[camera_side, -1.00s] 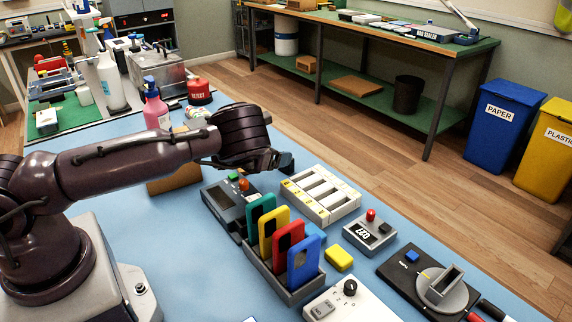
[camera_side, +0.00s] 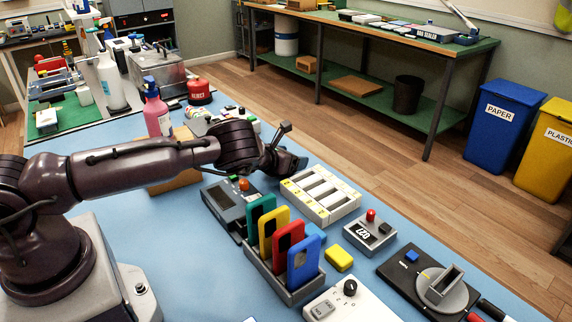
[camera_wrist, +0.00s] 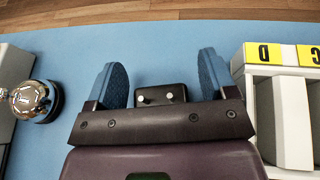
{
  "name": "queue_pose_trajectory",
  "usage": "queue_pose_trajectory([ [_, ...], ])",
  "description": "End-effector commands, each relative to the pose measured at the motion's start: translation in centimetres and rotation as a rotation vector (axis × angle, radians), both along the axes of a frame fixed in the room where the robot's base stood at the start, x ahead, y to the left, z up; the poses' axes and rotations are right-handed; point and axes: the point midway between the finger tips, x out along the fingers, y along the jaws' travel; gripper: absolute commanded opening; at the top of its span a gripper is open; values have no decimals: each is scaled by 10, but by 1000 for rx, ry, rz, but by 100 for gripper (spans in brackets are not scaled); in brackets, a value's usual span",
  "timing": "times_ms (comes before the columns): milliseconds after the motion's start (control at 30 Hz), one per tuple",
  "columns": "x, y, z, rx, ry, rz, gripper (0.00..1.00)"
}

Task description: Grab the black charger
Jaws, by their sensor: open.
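The black charger (camera_wrist: 160,95) is a small dark block with two metal pins, seen in the wrist view on the blue mat. My gripper (camera_wrist: 163,72) is open, with one blue-padded finger to the left of the charger and one to the right. A gap of mat shows between the charger and each finger, so neither pad appears to touch it. The lower part of the charger is hidden behind my gripper's body. In the side view my gripper (camera_side: 292,166) is low behind the white slotted rack, and the charger cannot be made out there.
The white rack (camera_wrist: 289,120) with yellow letter labels stands close to the right finger in the wrist view. A chrome dome (camera_wrist: 30,99) is at the left. In the side view a grey holder (camera_side: 281,276) carries several coloured phones. Blue mat (camera_wrist: 60,50) is free beyond the fingers.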

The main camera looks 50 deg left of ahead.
Motion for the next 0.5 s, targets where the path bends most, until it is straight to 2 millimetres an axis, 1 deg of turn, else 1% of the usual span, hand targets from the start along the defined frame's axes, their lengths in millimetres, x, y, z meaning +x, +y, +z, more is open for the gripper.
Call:
queue_pose_trajectory([
  [133, 0, 0, 0, 0, 0, 0, 78],
  [167, 0, 0, 0, 0, 0, 0, 71],
  [200, 0, 0, 0, 0, 0, 0, 62],
  [267, 0, 0, 0, 0, 0, 0, 48],
  [300, 0, 0, 0, 0, 0, 0, 39],
  [367, 0, 0, 0, 0, 0, 0, 25],
  [500, 0, 0, 0, 0, -1, 0, 24],
])
